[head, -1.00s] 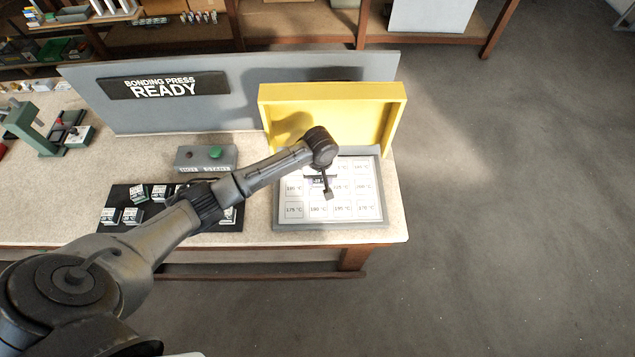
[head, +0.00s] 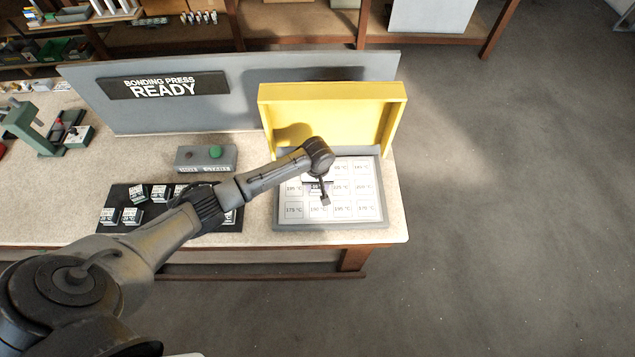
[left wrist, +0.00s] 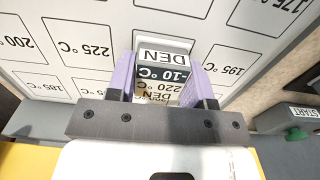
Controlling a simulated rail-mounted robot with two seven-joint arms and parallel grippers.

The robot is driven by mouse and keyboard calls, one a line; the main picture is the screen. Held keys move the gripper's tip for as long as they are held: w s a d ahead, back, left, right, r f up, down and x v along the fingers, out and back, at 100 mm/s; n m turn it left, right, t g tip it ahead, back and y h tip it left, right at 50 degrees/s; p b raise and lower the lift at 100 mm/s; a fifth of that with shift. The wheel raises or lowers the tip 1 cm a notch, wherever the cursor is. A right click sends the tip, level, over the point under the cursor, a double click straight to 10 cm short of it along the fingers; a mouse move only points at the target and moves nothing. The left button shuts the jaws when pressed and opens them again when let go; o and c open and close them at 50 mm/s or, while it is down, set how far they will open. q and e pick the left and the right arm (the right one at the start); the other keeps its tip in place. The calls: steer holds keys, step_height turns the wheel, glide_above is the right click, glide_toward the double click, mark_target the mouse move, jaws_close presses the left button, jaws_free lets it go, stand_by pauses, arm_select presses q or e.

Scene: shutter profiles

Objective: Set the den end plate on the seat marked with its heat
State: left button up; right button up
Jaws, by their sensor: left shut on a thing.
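My left gripper (head: 318,190) is shut on the den end plate, a small white block with a black band. In the left wrist view the den end plate (left wrist: 163,70) sits between the purple fingers (left wrist: 165,82). Its faces read "DEN", "-10 °C" on the band, and "220 °C DEN". It is over the white seat board (head: 368,207) of the press. Printed seats include 200 °C (left wrist: 13,42), 225 °C (left wrist: 90,47), 185 °C (left wrist: 52,86) and 195 °C (left wrist: 228,68). The seat under the plate is hidden. I cannot tell whether the plate touches the board. My right gripper is out of view.
The yellow press lid (head: 330,115) stands open behind the board. A grey button box (head: 205,158) is at its left. A black tray (head: 120,222) holds several similar blocks. A sign (head: 162,86) reads "BONDING PRESS READY". The table's front and right edges are close to the board.

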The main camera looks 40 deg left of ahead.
arm_select(q)
steer(key=o, duration=0.9)
step_height(320, 180, up, 12)
steer(key=p, duration=0.1)
steer(key=s+d+f+m+t+h, duration=0.1)
steer(key=s+d+f+m, duration=0.2)
steer(key=s+d, duration=0.3)
steer(key=s+d+f+m, duration=0.3)
steer(key=s+d+f, duration=0.1)
steer(key=s, duration=0.4)
steer(key=s+r+m+t, duration=0.1)
steer(key=s, duration=0.4)
steer(key=s+r+m, duration=0.2)
steer(key=s, duration=0.3)
steer(key=s+r+m+t, duration=0.1)
steer(key=s, duration=0.5)
steer(key=shift+s+d+r+m+t+y, duration=0.1)
steer(key=shift+d+r+m+t+y, duration=0.2)
steer(key=shift+r+y, duration=0.1)
